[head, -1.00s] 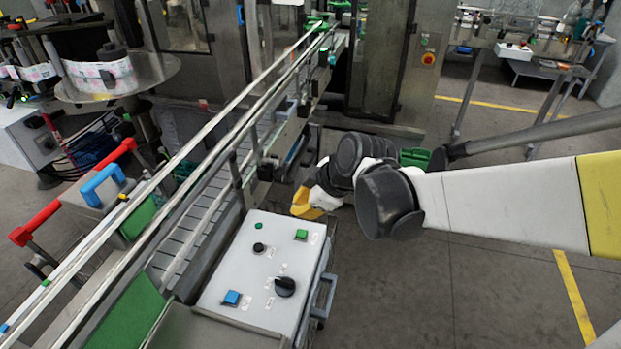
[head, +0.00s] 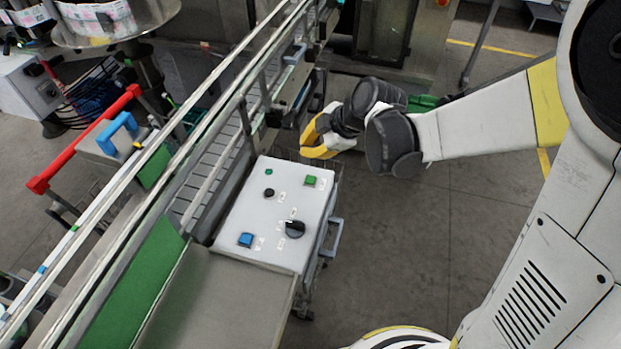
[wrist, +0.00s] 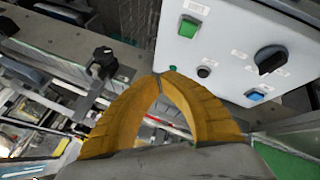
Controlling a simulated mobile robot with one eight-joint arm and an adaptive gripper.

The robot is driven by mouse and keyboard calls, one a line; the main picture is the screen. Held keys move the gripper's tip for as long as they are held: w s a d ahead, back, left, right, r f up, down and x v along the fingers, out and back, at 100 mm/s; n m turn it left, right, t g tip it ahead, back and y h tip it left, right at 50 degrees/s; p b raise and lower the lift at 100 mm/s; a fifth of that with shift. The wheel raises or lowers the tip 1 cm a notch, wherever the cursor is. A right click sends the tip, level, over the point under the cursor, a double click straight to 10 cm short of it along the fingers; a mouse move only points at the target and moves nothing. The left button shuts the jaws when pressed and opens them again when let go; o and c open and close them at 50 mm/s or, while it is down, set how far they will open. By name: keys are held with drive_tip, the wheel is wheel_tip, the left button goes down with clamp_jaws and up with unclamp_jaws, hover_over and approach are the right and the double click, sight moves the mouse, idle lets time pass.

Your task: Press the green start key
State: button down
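The control box (head: 225,227) has a pale sloping top beside the conveyor. Its square green key (head: 311,181) is near the far right corner; it also shows in the wrist view (wrist: 189,27). My gripper (head: 306,153) has yellow fingers and is just beyond the box's far edge in the head view, close to the green key but apart from it. In the wrist view, my gripper's fingertips (wrist: 163,76) meet, with nothing between them. They appear beside the panel edge, below the green key in the picture.
The panel also carries a small green round light (head: 268,171), a black button (head: 269,193), a blue key (head: 245,240) and a black rotary knob (head: 295,228). A grey handle (head: 332,238) sticks out on the box's right. Conveyor rails (head: 190,120) run along its left. Floor at right is open.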

sight(308, 176)
drive_tip(key=shift+f+b, duration=3)
drive_tip(key=shift+f, duration=0.95)
drive_tip(key=shift+f, duration=0.15)
drive_tip(key=shift+f+b, duration=0.3)
drive_tip(key=shift+b, duration=0.15)
